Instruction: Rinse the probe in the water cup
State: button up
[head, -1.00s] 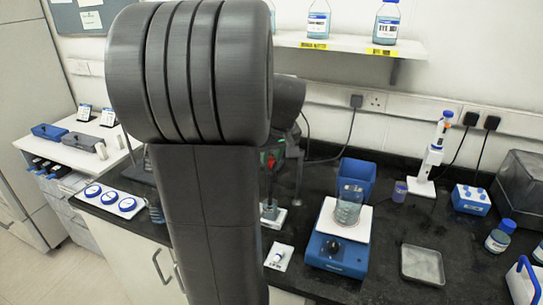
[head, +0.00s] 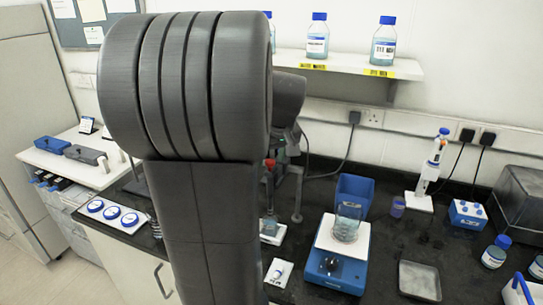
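My own arm fills the left middle of the head view and hides much of the bench behind it. My gripper (head: 284,168) is mostly hidden behind the arm; only dark parts show at its right edge, and I cannot see whether its fingers are open. A slim red-topped piece (head: 269,166), possibly the probe, stands upright just beside the arm's edge. Below it is a small clear vessel (head: 269,226) on a white base, possibly the water cup. I cannot tell whether the piece is inside it or held. A glass beaker (head: 347,222) stands on a blue-and-white stirrer (head: 334,272).
A purple-blue cup (head: 397,206), a pipette stand (head: 418,202), a blue rack (head: 467,214) and a grey tray (head: 420,280) are to the right. A shelf (head: 350,65) with bottles overhangs the back.

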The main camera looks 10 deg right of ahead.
aim_at(272, 163)
jog(key=b+v, duration=0.1)
jog(key=v, duration=1.3)
jog(key=shift+w+f, duration=0.1)
jog(key=shift+w, duration=0.05)
jog(key=x, duration=1.5)
jog(key=shift+s+f, duration=0.3)
jog(key=shift+f+b, duration=0.35)
jog(key=shift+f, duration=0.3)
jog(key=shift+r, duration=0.15)
